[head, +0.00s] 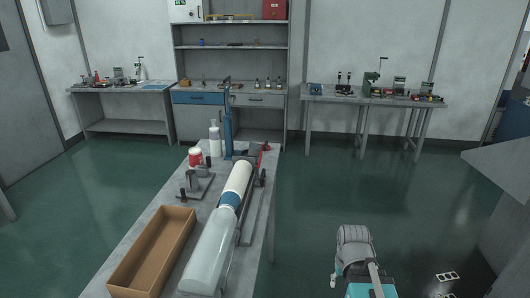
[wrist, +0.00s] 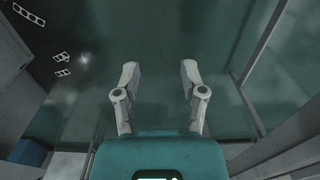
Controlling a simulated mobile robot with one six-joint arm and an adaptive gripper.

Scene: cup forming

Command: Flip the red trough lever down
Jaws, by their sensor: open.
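The red trough lever (head: 264,154) is a small red piece at the far right end of the long bench, beside the trough that holds the white and clear tube (head: 222,225). It is small here, and its exact tilt is hard to tell. My gripper (wrist: 157,75) shows in the wrist view with its two fingers apart and nothing between them. It points at the green floor. In the head view my arm (head: 358,262) is at the lower right, to the right of the bench and well away from the lever.
The bench (head: 135,235) carries an open cardboard box (head: 155,250), a red-and-white container (head: 196,159), white bottles (head: 214,140) and a blue column (head: 228,120). Side tables with tools and a shelf stand along the back wall. The floor (head: 320,190) right of the bench is clear.

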